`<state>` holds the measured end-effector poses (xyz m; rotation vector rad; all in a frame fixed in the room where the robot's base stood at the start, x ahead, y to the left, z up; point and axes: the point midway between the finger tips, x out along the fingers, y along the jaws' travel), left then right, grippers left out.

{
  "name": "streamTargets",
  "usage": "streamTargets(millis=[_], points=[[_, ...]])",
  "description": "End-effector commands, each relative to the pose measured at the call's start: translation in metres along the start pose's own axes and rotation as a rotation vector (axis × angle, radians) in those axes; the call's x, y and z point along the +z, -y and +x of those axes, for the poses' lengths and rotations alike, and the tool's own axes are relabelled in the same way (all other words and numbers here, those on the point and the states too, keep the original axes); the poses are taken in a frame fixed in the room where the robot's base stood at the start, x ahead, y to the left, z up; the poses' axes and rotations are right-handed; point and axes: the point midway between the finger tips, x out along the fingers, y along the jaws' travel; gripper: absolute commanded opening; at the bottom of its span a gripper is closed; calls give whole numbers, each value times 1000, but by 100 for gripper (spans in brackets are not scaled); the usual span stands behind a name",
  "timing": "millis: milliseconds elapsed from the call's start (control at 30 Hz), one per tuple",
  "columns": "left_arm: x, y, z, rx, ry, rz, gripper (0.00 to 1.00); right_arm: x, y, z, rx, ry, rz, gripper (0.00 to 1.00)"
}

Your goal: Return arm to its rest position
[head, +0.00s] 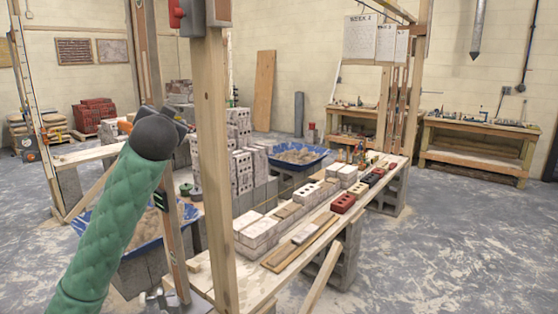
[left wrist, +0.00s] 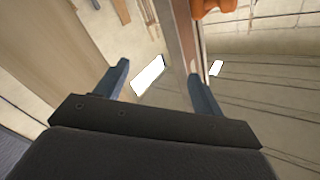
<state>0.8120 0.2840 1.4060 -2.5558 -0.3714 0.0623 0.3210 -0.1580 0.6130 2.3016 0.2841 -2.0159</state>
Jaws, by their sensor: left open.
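My left arm comes in from the left in the head view, in a green padded sleeve with a dark rounded wrist. My left gripper (left wrist: 162,80) is open in the left wrist view, its two dark fingers spread apart. No held object shows between them. A post with a pale edge (left wrist: 180,40) runs through the view behind the gap; I cannot tell how far off it is. In the head view the gripper lies beyond the wrist and is mostly hidden. My right gripper is not in view.
A wooden post (head: 214,170) stands close to the wrist. A plank bench (head: 285,255) with bricks runs to the right. An orange object (left wrist: 212,8) shows at the wrist view's top. Floor at right is clear.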

Motion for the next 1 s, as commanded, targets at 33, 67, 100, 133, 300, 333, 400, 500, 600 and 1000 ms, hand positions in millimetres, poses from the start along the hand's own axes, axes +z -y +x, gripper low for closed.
streamTargets(millis=[33, 67, 100, 133, 300, 333, 400, 500, 600, 1000], points=[[22, -21, -1, 42, 35, -6, 69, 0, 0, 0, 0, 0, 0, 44], [33, -32, -2, 66, 53, -10, 69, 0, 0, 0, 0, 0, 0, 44], [48, -46, -4, 94, 78, -15, 69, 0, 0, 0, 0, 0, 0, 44], [59, -56, -5, 115, 97, -19, 69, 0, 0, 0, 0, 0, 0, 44], [121, -112, -19, 230, 193, -41, 69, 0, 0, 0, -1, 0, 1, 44], [131, -121, -22, 248, 209, -45, 69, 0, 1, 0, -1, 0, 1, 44], [156, -141, -30, 291, 245, -55, 69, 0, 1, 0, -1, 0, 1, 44], [190, -170, -43, 346, 292, -71, 69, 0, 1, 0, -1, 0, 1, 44], [223, -196, -59, 398, 340, -87, 69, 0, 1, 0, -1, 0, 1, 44], [357, -283, -140, 550, 553, -144, 69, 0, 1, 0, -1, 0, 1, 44]])
